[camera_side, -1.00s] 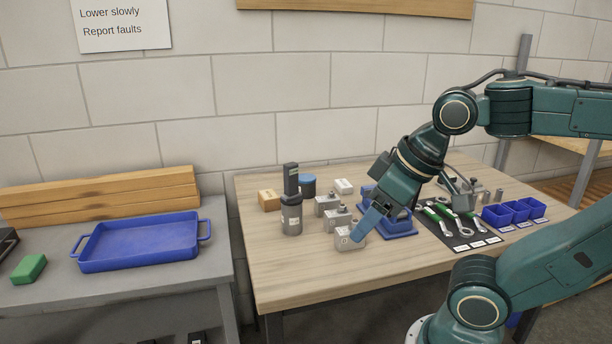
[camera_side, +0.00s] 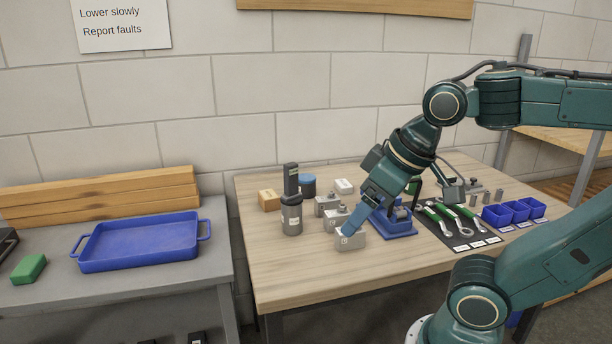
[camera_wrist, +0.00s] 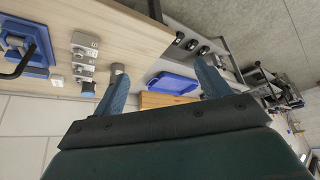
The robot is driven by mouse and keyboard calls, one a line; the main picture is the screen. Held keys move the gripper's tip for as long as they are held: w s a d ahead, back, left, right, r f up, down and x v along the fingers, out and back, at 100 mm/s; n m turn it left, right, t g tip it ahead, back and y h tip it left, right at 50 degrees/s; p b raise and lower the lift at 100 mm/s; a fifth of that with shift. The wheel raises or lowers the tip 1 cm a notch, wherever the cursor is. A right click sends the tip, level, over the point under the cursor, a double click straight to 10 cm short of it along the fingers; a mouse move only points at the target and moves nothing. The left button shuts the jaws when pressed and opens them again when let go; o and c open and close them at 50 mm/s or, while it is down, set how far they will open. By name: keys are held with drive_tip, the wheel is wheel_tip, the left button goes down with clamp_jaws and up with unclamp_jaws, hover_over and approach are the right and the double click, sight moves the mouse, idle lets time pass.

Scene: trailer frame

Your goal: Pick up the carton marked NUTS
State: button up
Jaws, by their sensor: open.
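A small brown carton (camera_side: 269,199) with a pale label stands at the back left of the wooden table in the side view. A small white box (camera_side: 344,186) sits further right at the back. The print on both is too small to read, so I cannot tell which is marked NUTS. My gripper (camera_side: 350,229) is open and points down-left, its fingers just over or in front of the nearest grey block (camera_side: 349,241); contact is unclear. In the wrist view my gripper (camera_wrist: 161,82) has its fingers wide apart with nothing held between them.
A blue fixture (camera_side: 397,233), wrenches (camera_side: 441,221) and blue bins (camera_side: 497,215) lie to the right. A blue tray (camera_side: 140,262) is on the left bench. The table's front left is clear.

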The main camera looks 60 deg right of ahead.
drive_tip(key=w+d+r+m, duration=0.1)
drive_tip(key=w+d+r, duration=0.1)
drive_tip(key=w, duration=0.3)
drive_tip(key=w+d+r+m, duration=0.1)
drive_tip(key=w+d+r, duration=0.1)
drive_tip(key=w, duration=0.4)
drive_tip(key=m+g+h, duration=0.2)
drive_tip(key=m+h, duration=0.1)
drive_tip(key=m, duration=0.2)
hover_over(268, 194)
drive_tip(key=s+a, duration=0.3)
drive_tip(key=s, duration=0.1)
wheel_tip(268, 194, down, 14)
drive_tip(key=shift+w+d+f, duration=0.15)
drive_tip(key=shift+w+d, duration=0.05)
drive_tip(key=shift+f, duration=0.1)
drive_tip(key=shift+x, duration=4.25)
drive_tip(key=shift+a, duration=0.1)
drive_tip(key=shift+x, duration=2.6)
